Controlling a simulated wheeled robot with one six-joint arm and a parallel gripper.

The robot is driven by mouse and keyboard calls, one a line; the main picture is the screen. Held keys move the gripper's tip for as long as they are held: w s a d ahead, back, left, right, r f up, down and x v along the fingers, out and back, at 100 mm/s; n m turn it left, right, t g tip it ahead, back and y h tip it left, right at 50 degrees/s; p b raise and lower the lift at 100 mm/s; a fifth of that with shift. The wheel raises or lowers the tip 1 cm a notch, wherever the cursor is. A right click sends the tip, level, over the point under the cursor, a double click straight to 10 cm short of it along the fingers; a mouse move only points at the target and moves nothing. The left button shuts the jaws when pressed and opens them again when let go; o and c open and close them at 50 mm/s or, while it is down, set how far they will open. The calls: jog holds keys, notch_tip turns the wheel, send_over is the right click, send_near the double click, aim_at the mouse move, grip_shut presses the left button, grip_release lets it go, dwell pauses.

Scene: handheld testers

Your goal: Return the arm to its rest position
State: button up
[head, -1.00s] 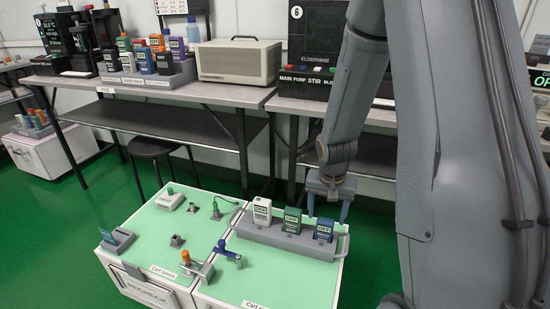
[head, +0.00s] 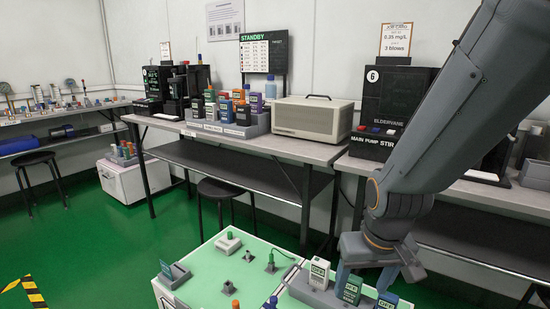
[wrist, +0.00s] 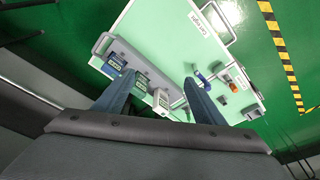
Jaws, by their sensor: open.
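The grey rack (head: 300,287) holds a white tester (head: 318,274), a green tester (head: 351,288) and a blue tester (head: 387,301), all upright. The bottom of this row is cut off by the picture's edge. In the wrist view the open fingers (wrist: 158,84) point toward the cart, with the blue tester (wrist: 113,66) and white tester (wrist: 161,99) beyond them.
The green-topped cart (head: 218,276) has small fixtures and a grey holder (head: 174,274) at left. Behind it stands a long bench (head: 285,145) with a beige box (head: 312,117) and more testers. A black stool (head: 217,187) stands before it. Green floor (head: 120,228) is open at left.

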jog(key=s+a+r+n+g, duration=0.1)
jog(key=s+a+n, duration=0.2)
jog(key=s+a, duration=0.45)
jog(key=s+a+r+n+g, duration=0.1)
jog(key=s+a+n+g, duration=0.3)
jog(key=a, duration=0.6)
jog(key=d+r+m+t+p, duration=0.1)
jog(key=d+r+m+p, duration=0.2)
jog(key=d+r+p, duration=0.6)
jog(key=s+d+r+m+t+p, duration=0.1)
jog(key=d+r+m+p, duration=0.3)
jog(key=d+r+p, duration=0.5)
notch_tip(320, 180, up, 6)
jog(key=p, duration=0.8)
jog(key=shift+d+p, duration=0.3)
jog(key=shift+d, duration=0.05)
